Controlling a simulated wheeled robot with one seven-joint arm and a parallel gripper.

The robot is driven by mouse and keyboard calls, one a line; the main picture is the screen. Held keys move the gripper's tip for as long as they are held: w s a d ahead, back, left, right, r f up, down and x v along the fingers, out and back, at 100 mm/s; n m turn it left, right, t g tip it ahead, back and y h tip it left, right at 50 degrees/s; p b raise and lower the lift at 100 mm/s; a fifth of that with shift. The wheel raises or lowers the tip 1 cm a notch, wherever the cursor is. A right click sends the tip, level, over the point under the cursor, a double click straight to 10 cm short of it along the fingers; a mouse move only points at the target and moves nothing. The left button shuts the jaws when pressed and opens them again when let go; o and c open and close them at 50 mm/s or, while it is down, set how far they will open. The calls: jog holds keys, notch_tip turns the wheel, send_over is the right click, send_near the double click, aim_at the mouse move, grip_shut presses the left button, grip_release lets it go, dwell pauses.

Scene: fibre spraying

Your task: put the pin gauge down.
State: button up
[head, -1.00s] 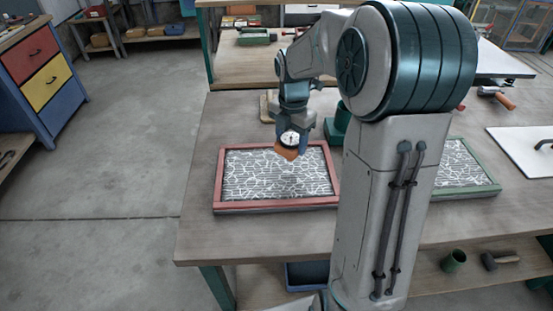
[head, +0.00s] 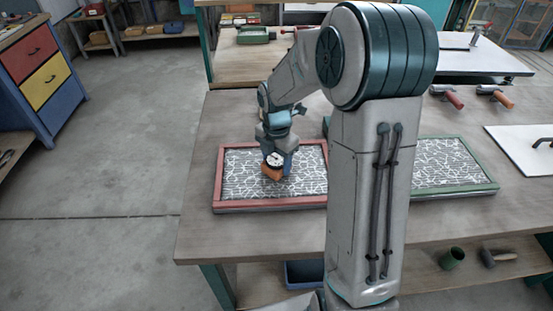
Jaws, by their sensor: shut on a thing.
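The pin gauge (head: 271,171) has a white round dial and an orange body. My gripper (head: 279,152) is shut on it, with the fingers around the dial part. The gauge is over the middle of the red-framed tray (head: 218,179), which holds a white, crack-patterned fibre surface. I cannot tell whether the gauge touches that surface or hovers just above it.
A green-framed tray (head: 492,188) with a similar surface lies to the right, partly behind my arm. Two handled tools (head: 447,94) (head: 496,95) lie at the back right. A white board with a handle (head: 525,147) is at the far right. The table's left front (head: 230,235) is bare.

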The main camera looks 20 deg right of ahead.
aim_at(277, 159)
jog(key=o, duration=1.1)
jog(key=shift+o, duration=0.2)
jog(key=shift+r, duration=0.1)
notch_tip(277, 159, up, 11)
jog(key=s+m+t, duration=0.3)
jog(key=s+m, duration=1.8)
jog(key=m, duration=0.3)
jog(key=shift+a+r+m, duration=0.25)
jog(key=shift+r+m, duration=0.15)
jog(key=shift+w, duration=0.1)
